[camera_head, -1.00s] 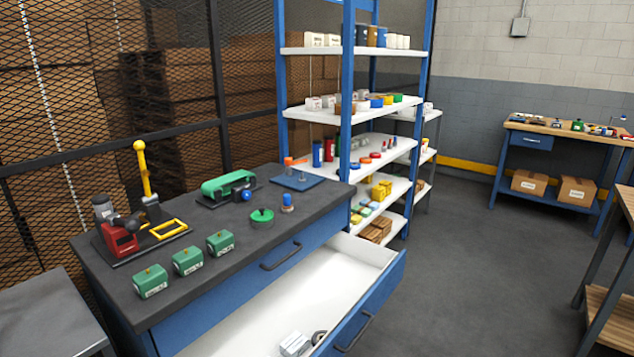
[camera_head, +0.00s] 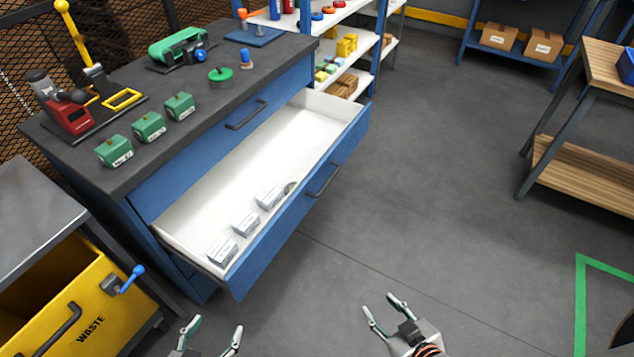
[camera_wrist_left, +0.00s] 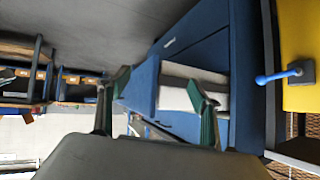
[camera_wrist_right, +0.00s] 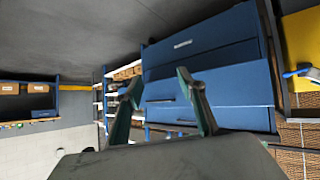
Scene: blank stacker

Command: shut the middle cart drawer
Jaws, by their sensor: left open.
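The blue cart (camera_head: 225,135) has a dark top. Its open drawer (camera_head: 338,119), white inside with a blue front, extends to the right below a shut drawer with a dark handle (camera_head: 246,114). The open drawer's front has its own dark handle (camera_head: 322,180). Several pale grey labelled blocks (camera_head: 246,222) lie inside. My left gripper (camera_head: 215,325) is open and empty, in front of the cart near the picture's bottom edge. My right gripper (camera_head: 378,304) is open and empty over the floor, right of the drawer. Neither touches the drawer. The cart also shows in the right wrist view (camera_wrist_right: 205,55).
A yellow waste bin (camera_head: 90,300) with a blue-handled fitting stands left of the cart, beside a grey table (camera_head: 45,215). Shelving (camera_head: 345,75) stands behind the cart. A wooden workbench (camera_head: 590,170) is at right. The floor between is clear.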

